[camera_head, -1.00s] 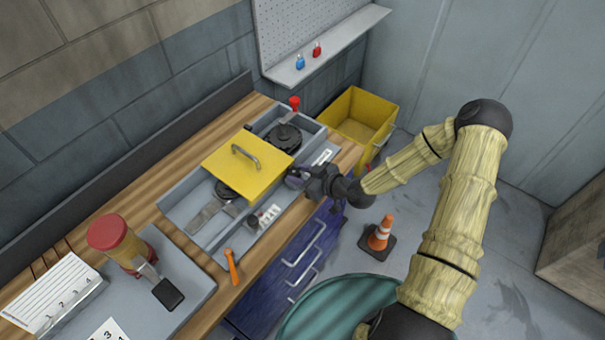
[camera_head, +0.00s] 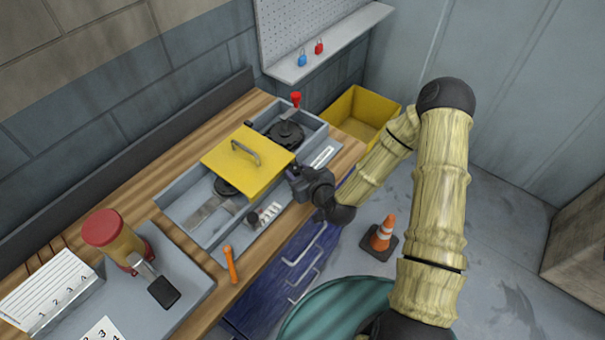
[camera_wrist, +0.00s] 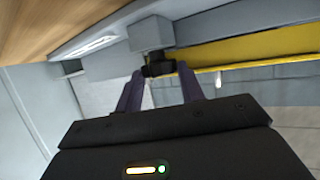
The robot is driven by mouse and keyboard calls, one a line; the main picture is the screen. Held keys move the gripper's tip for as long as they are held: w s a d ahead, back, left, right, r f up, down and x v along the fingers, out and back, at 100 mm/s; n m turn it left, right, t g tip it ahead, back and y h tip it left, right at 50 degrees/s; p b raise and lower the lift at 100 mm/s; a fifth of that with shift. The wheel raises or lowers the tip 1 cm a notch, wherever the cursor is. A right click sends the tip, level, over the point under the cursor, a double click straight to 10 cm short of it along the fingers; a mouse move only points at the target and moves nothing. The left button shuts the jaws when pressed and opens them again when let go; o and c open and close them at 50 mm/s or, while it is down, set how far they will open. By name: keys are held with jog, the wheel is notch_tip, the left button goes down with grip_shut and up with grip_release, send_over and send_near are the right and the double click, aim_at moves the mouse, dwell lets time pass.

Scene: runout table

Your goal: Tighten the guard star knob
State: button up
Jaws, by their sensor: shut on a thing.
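The yellow guard (camera_head: 238,175) with a grey handle lies across the grey runout trough. In the wrist view a black star knob (camera_wrist: 158,67) stands out from a grey block beside the yellow guard edge (camera_wrist: 255,47). My gripper (camera_wrist: 160,80) has its two purple fingers on either side of the knob, shut on it. In the head view my gripper (camera_head: 294,176) is at the guard's right front corner and hides the knob. I cannot tell how tight the knob is.
An orange-handled tool (camera_head: 231,264) lies on the bench front. A red-topped jar (camera_head: 113,240) stands left. A red-tipped lever (camera_head: 295,99) rises behind the guard. A yellow bin (camera_head: 361,113) and an orange cone (camera_head: 382,235) are on the floor to the right.

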jog(key=shift+a, duration=0.1)
dwell(0.3)
jog(key=o, duration=1)
jog(key=shift+s, duration=0.1)
jog(key=shift+c, duration=0.2)
